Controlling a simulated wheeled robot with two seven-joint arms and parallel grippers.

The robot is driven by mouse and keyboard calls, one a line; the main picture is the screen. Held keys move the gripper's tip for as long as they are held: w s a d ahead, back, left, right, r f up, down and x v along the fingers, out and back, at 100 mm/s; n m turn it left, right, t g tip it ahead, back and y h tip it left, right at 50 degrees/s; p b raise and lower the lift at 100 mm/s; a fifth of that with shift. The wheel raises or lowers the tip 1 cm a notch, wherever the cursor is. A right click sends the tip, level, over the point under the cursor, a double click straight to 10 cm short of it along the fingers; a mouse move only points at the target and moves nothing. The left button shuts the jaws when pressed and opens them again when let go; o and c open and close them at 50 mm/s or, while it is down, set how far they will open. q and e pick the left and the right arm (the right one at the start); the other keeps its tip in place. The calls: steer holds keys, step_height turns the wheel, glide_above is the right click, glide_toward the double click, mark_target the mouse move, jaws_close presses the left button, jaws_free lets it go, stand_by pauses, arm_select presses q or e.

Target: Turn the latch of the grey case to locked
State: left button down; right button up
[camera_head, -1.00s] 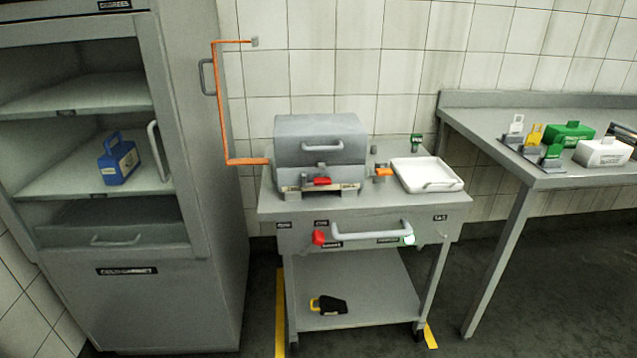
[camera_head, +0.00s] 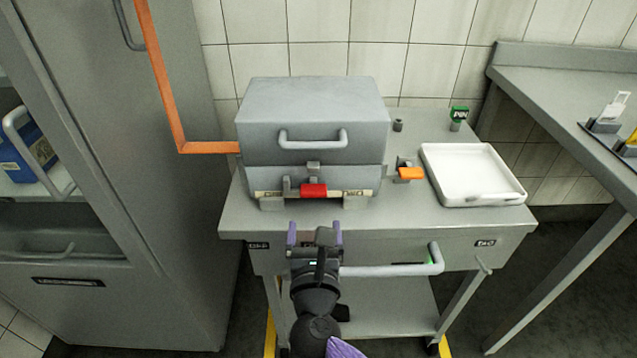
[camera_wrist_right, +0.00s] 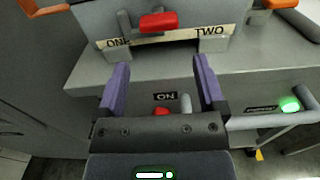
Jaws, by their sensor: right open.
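The grey case (camera_head: 315,130) sits closed on the trolley top, with a grey handle on its front. Its red latch (camera_head: 313,190) is on the lower front, over a pale label strip. In the right wrist view the red latch (camera_wrist_right: 158,22) lies level, between the words ONE and TWO on the strip. My right gripper (camera_head: 315,232) is open and empty, in front of the trolley's front edge and below the latch, apart from it. Its purple fingers show in the right wrist view (camera_wrist_right: 158,80). My left gripper is not in view.
The trolley (camera_head: 400,218) has a front handle (camera_head: 435,260) and a red knob (camera_wrist_right: 162,112). An orange lever (camera_head: 411,174) and a white tray (camera_head: 475,180) are right of the case. An orange pipe (camera_head: 165,90) and grey cabinet stand left. A steel table (camera_head: 570,120) is at right.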

mark_target(313, 197)
steer(key=w+b, duration=0.4)
steer(key=w, duration=0.4)
steer(key=shift+w+a, duration=0.1)
steer(key=shift+w, duration=0.45)
steer(key=shift+w+r, duration=0.15)
steer(key=c, duration=1)
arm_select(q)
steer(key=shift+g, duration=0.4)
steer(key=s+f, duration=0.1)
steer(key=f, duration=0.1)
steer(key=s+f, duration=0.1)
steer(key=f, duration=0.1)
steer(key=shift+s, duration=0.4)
